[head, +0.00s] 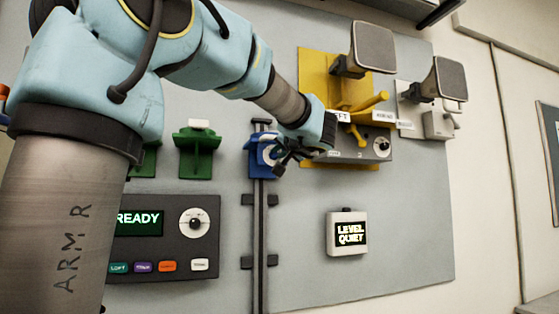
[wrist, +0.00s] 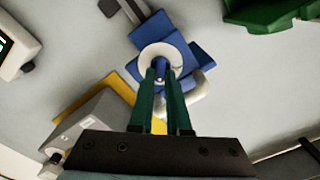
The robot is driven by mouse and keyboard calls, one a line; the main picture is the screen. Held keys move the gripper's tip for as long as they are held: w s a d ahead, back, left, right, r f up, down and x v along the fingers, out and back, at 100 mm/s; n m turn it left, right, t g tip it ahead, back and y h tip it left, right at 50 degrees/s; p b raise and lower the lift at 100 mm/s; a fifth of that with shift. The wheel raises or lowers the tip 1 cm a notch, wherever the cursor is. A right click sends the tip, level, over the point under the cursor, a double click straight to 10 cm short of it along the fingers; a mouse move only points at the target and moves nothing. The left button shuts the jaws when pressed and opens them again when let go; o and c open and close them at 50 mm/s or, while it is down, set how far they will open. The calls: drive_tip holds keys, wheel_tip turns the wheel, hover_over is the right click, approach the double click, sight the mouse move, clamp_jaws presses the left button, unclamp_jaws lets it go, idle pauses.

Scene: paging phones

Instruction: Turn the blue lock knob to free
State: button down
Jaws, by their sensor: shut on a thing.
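The blue lock knob (wrist: 160,65) shows in the wrist view as a small blue grip at the centre of a pale round dial, mounted on a blue block (wrist: 192,48). My gripper (wrist: 161,70) has its two green fingers closed on the knob. In the head view the blue lock block (head: 262,167) sits at the top of a vertical grey rail. My gripper (head: 276,158) reaches it from the right and hides part of the dial. The marks on the dial are too small to read.
The yellow paging phone (head: 318,75) is just right of my gripper, close to my wrist. Green brackets (head: 196,150) are to the left. A READY panel (head: 165,270) and a LEVEL QUIET box (head: 347,255) are below. The grey rail (head: 260,235) runs down between them.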

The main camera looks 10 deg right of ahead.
drive_tip(key=n+b, duration=0.2)
drive_tip(key=b, duration=0.3)
drive_tip(key=n+b, duration=0.3)
drive_tip(key=b, duration=0.3)
drive_tip(key=n+b, duration=0.2)
drive_tip(key=b, duration=0.4)
drive_tip(key=shift+a+f+n, duration=0.15)
drive_tip(key=shift+f+n, duration=0.2)
drive_tip(key=shift+n, duration=0.05)
drive_tip(key=n+b, duration=0.4)
drive_tip(key=shift+a+r+b, duration=0.1)
drive_tip(key=shift+r+b, duration=0.05)
drive_tip(key=shift+b, duration=0.2)
drive_tip(key=n+b, duration=0.2)
drive_tip(key=n, duration=0.3)
drive_tip(key=shift+a+r, duration=0.15)
drive_tip(key=c, duration=0.9)
unclamp_jaws()
